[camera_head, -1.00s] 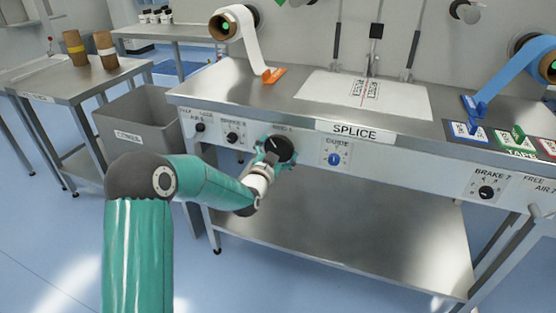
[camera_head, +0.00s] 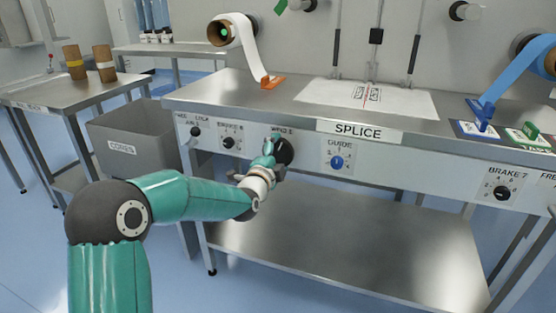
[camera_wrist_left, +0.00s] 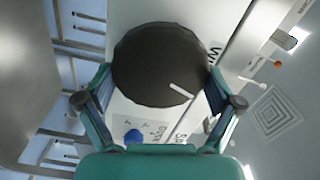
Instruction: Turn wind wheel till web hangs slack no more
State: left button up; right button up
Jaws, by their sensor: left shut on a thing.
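The black wind wheel (camera_head: 284,150) is on the bench's front panel under a partly hidden WIND label. My left gripper (camera_head: 269,157) reaches it from the left and front. In the left wrist view the wheel (camera_wrist_left: 160,60) with its white line sits between the two fingers of my left gripper (camera_wrist_left: 160,88), which are shut on its rim. The white web (camera_head: 252,52) comes off a roll (camera_head: 224,32) and runs down in a slight curve to an orange piece (camera_head: 271,81) on the bench top. My right gripper is not in view.
Other knobs sit close by: a brake knob (camera_head: 229,143) to the left and the blue GUIDE knob (camera_head: 337,162) to the right. A grey bin (camera_head: 135,145) stands left of the bench. A lower shelf (camera_head: 350,240) runs below the panel.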

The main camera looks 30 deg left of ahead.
pick_arm(q)
jog(key=shift+d+f+m+b, duration=0.15)
jog(key=shift+f+m+b, duration=0.1)
jog(key=shift+m, duration=0.8)
jog(key=shift+d+f+m+b, duration=0.1)
jog(key=shift+f+m+b, duration=0.1)
jog(key=shift+m, duration=0.85)
jog(key=o, duration=0.8)
jog(key=shift+a+r, duration=0.1)
jog(key=shift+r, duration=0.05)
jog(key=shift+s, duration=0.2)
jog(key=v, duration=1.1)
jog(key=shift+s, duration=0.25)
